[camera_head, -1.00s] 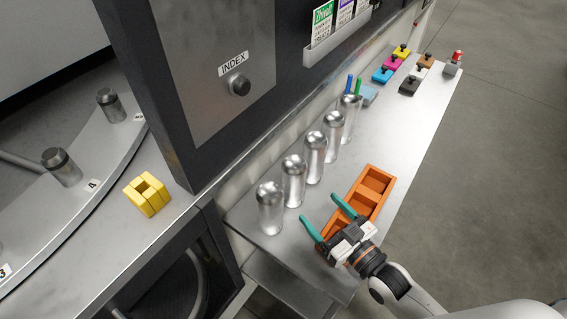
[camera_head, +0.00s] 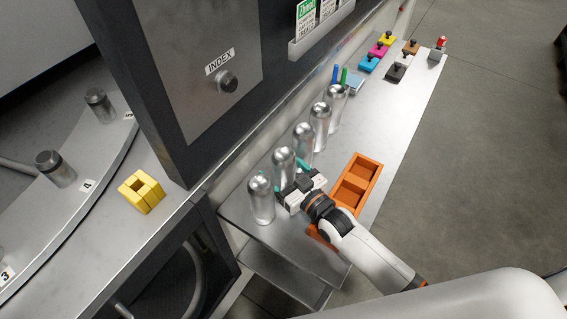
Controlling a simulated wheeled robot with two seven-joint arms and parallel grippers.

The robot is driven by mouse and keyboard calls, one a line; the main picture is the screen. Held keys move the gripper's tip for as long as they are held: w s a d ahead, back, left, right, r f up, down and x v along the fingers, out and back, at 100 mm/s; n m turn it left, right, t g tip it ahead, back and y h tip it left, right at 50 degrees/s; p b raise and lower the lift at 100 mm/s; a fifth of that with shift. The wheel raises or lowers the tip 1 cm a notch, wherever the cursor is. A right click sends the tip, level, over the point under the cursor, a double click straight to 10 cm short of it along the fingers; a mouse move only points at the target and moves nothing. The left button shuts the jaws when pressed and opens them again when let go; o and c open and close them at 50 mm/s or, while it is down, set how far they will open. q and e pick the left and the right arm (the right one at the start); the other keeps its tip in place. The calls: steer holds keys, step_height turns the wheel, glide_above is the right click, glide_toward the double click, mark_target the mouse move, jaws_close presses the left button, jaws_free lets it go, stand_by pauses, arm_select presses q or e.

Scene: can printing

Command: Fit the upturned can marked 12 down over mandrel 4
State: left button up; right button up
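Several silver upturned cans stand in a row on the metal shelf; no number is readable on any of them. My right gripper (camera_head: 291,176) is open at the second can from the near end (camera_head: 284,160), with one teal finger on each side of it. Contact cannot be made out. The nearest can (camera_head: 261,200) stands just left of the gripper. Mandrel 4 (camera_head: 56,169), a grey steel post with a dark top, stands bare on the curved plate at left, beside its label "4" (camera_head: 87,186). My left gripper is out of view.
A yellow block (camera_head: 141,191) sits between the plate and the machine's dark post. Another bare mandrel (camera_head: 100,105) stands behind mandrel 4. An orange tray (camera_head: 361,183) lies right of the cans. Colored blocks (camera_head: 369,63) and a red-button box (camera_head: 438,50) are farther back.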

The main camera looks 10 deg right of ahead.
steer(key=c, duration=1)
steer(key=shift+c, duration=0.2)
